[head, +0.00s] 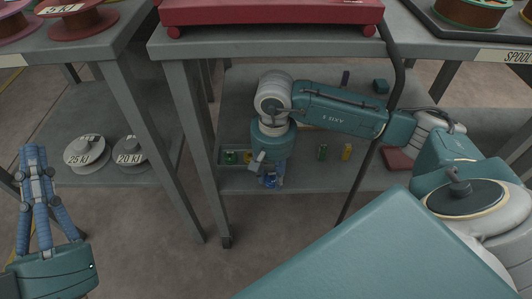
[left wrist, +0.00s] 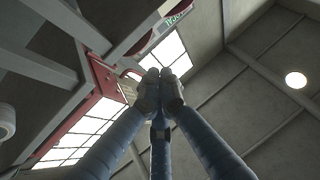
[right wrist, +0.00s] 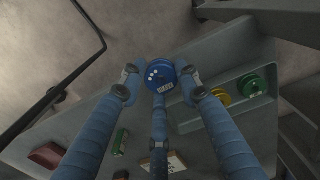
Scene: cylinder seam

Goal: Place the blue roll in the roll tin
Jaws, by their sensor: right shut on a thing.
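The blue roll (right wrist: 160,75) is between the fingertips of my right gripper (right wrist: 162,82), which is shut on it. In the head view the blue roll (head: 269,180) shows below my right gripper (head: 270,172), at the front edge of the lower shelf. The grey roll tin (right wrist: 190,113) lies to the right of the roll in the right wrist view, holding a yellow roll (right wrist: 222,97) and a green roll (right wrist: 252,85). The blue roll is outside it. In the head view my arm partly hides the tin (head: 222,167). My left gripper (head: 34,150) is shut and empty, pointing up.
A table leg (head: 195,140) and a dark cable (head: 372,140) flank my right arm. White spools (head: 86,153) lie on the left shelf.

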